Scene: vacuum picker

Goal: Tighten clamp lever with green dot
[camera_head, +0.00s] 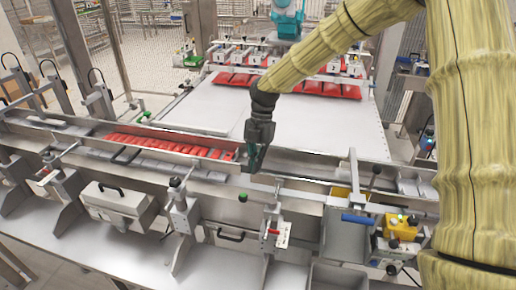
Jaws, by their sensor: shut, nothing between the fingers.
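A small green dot or knob (243,197) sits on a clamp on the front rail, near the middle of the view. It lies just below and slightly left of the tips of my gripper (252,168). My gripper is dark with slim fingers pointing down. Its fingers are together and hold nothing. The tips are close above the rail; I cannot tell whether they touch it. The lever's exact outline and angle are too small to make out.
Red packs (165,146) fill the channel left of my gripper. A pale flat table (220,108) lies behind. A dark-knobbed clamp post (183,215) stands front left. A blue-handled lever (358,219) and a yellow part (401,228) are at right. A teal vacuum picker (288,18) is at the back.

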